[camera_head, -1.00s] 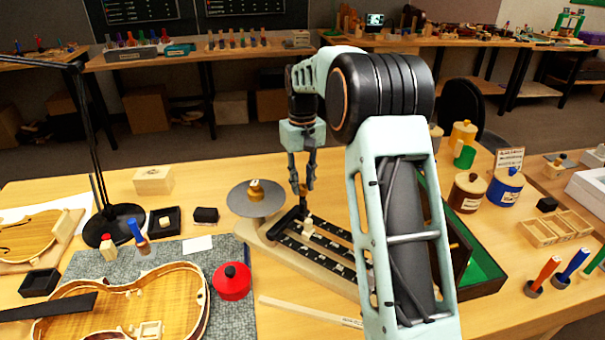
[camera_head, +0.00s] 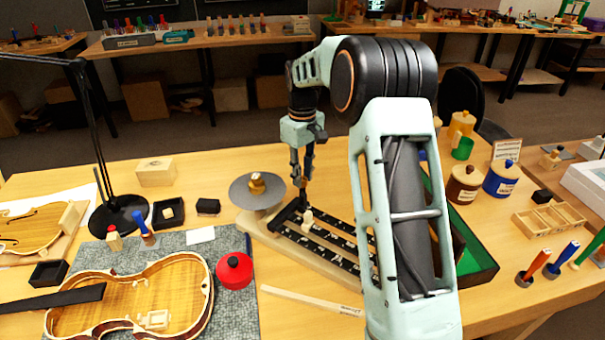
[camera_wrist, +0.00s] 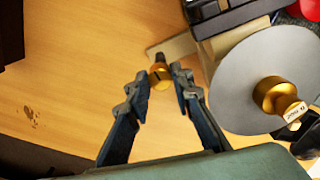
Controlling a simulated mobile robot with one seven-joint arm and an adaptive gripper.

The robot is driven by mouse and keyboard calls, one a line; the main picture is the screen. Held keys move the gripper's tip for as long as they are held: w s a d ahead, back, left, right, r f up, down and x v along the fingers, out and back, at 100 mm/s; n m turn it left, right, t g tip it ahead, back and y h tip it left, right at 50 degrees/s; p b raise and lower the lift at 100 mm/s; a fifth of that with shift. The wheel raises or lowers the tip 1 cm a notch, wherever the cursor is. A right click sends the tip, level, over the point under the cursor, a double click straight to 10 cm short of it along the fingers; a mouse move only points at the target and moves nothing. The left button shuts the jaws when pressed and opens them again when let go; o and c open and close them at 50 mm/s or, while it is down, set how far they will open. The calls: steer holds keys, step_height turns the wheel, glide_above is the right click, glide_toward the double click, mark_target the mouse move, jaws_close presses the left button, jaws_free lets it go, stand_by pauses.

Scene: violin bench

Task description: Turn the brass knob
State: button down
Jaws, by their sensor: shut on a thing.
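The brass knob (camera_wrist: 160,76) shows between my fingertips in the wrist view, at the end of a pale wooden base. My gripper (camera_wrist: 160,80) is shut on it, with one finger on each side. In the head view my gripper (camera_head: 302,186) points down at the far end of the black-railed wooden fixture (camera_head: 322,262); the knob is mostly hidden there by the fingers. A grey disc (camera_head: 241,193) with a separate brass piece (camera_head: 257,183) on top stands just left of the gripper. That brass piece also shows in the wrist view (camera_wrist: 275,95), with a small pale tag.
A pale block (camera_head: 308,217) sits on the rails near my gripper. A red lidded pot (camera_head: 234,271) and a violin body (camera_head: 180,290) lie to the left on a grey mat. A green-lined tray (camera_head: 478,262) is to the right. Bare table lies behind the disc.

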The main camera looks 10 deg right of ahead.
mark_target(303, 178)
steer(key=shift+w, duration=0.1)
steer(key=c, duration=1.7)
jaws_free()
step_height(303, 178, up, 12)
steer(key=shift+r, duration=0.1)
